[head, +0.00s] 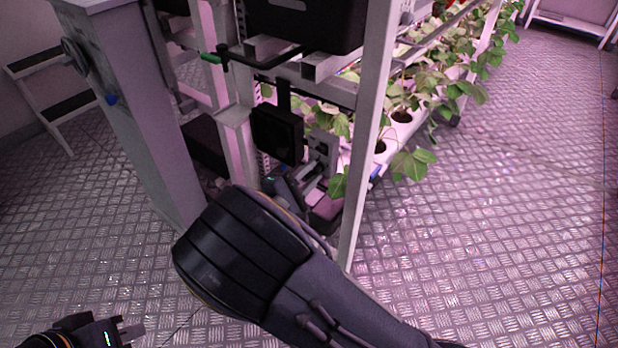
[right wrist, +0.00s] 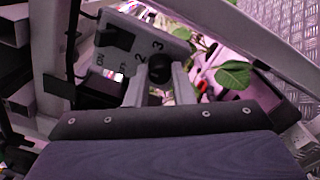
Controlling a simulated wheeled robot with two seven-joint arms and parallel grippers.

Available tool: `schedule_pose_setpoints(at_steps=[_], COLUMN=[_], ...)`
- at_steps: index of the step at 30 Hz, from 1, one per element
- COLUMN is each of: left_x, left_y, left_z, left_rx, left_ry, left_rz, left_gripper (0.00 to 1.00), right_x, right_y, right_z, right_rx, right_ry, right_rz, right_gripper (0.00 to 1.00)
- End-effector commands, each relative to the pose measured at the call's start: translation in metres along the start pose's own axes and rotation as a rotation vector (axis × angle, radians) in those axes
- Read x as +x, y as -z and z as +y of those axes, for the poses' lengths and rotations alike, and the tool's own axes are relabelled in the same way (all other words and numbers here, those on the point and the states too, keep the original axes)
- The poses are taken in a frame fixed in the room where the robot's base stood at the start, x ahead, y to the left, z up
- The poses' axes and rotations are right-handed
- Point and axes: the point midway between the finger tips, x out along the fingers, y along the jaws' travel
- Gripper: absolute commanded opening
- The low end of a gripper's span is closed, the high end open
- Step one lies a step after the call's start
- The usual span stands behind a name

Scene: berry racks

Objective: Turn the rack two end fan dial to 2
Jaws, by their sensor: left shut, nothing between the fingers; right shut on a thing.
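The fan dial is a grey plate (right wrist: 128,40) with dark numerals, 2 and 3 readable, and a round black knob (right wrist: 159,67). My right gripper (right wrist: 160,82) is shut on the knob, one finger on each side. The knob's pointer cannot be made out, so its setting is unclear. In the head view the dial plate (head: 323,146) is on the rack's near end, and my right forearm and wrist cover much of what is below it. My left gripper (head: 128,332) is shut and empty at the bottom left, low over the floor and away from the rack.
The white rack post (head: 368,130) stands just right of the dial. A black box (head: 277,134) hangs left of it. Leafy plants (head: 415,160) line the rack behind. A grey column (head: 140,110) stands at left. The metal floor (head: 500,240) at right is clear.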

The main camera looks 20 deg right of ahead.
Motion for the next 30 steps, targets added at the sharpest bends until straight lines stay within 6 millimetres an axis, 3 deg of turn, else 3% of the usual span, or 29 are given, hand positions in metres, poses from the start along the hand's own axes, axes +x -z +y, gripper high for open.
schedule_pose_setpoints(at_steps=[19,20,24,30], left_x=[0.0029,0.0029,0.0029,0.0028], left_y=[-0.0015,-0.0015,-0.0015,-0.0014], left_z=[-0.0013,-0.0013,-0.0013,-0.0013], left_rx=[0.0,0.0,0.0,0.0], left_ry=[0.0,0.0,0.0,0.0], left_rz=[0.0,0.0,0.0,0.0], left_gripper=[0.0,0.0,0.0,0.0], right_x=[-0.0008,-0.0009,-0.0006,-0.0003], right_y=[0.0011,0.0011,0.0008,0.0004], right_z=[-0.0008,-0.0008,-0.0006,-0.0004], right_rx=[0.046,0.045,0.045,0.045], right_ry=[0.002,0.002,0.001,0.001], right_rz=[0.003,0.003,0.002,0.0], right_gripper=[0.0,0.25,0.43,0.43])
